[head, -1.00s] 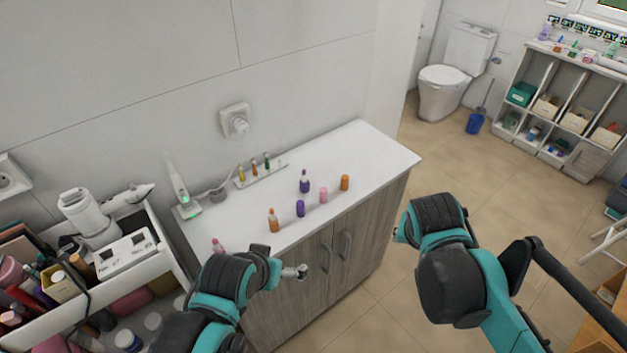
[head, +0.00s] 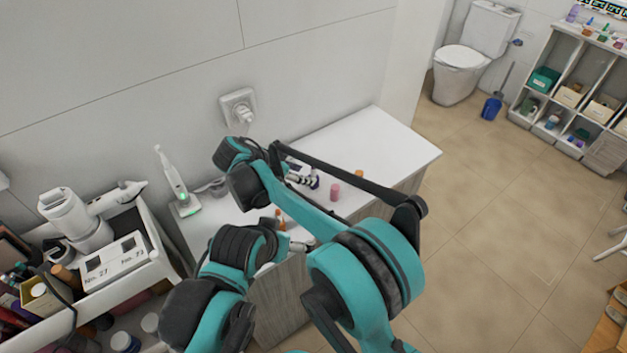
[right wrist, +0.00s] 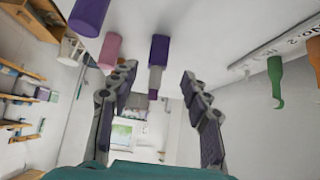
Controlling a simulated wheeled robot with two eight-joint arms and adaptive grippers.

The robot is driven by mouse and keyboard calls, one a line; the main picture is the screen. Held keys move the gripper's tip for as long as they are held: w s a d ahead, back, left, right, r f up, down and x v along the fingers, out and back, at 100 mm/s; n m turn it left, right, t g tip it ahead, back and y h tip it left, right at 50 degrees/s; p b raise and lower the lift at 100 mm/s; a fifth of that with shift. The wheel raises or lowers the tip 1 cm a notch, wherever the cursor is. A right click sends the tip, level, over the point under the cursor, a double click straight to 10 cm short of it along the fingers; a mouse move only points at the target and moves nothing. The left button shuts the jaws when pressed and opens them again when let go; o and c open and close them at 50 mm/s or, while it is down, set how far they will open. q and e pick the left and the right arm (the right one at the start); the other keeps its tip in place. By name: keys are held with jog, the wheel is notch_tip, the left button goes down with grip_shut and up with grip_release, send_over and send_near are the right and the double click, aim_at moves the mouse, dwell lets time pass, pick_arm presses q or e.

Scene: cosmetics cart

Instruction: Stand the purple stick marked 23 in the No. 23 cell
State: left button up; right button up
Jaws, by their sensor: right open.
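A purple stick (right wrist: 92,14) stands on the white counter at the upper left of the right wrist view. My right arm hides it in the head view, and I can read no number on it. The white holder (head: 118,262) on the cart at left has two dark cells labelled No. 27 and No. 23. My right gripper (right wrist: 155,82) is open and empty. A purple bottle (right wrist: 158,52) with a narrow top shows beyond and between its fingers, apart from them. My left gripper (head: 300,246) is low by the counter's front; its jaws are too small to judge.
A pink stick (head: 335,192) and an orange one (head: 359,174) stand on the counter (head: 365,140). An orange bottle (head: 279,219) is near the front edge. A green-lit toothbrush stand (head: 186,205) is at the counter's left. The right end of the counter is clear.

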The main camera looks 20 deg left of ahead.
aim_at(314, 176)
jog(key=shift+b+x, duration=0.3)
jog(key=shift+x, duration=0.65)
jog(key=b+x, duration=0.1)
jog(key=x, duration=0.1)
jog(key=b+x, duration=0.1)
jog(key=shift+d+f, duration=0.25)
jog(key=shift+f, duration=0.1)
jog(key=shift+w+d+f, duration=0.2)
jog(key=shift+f, duration=0.05)
jog(key=shift+r, duration=0.1)
jog(key=c, duration=0.3)
grip_shut()
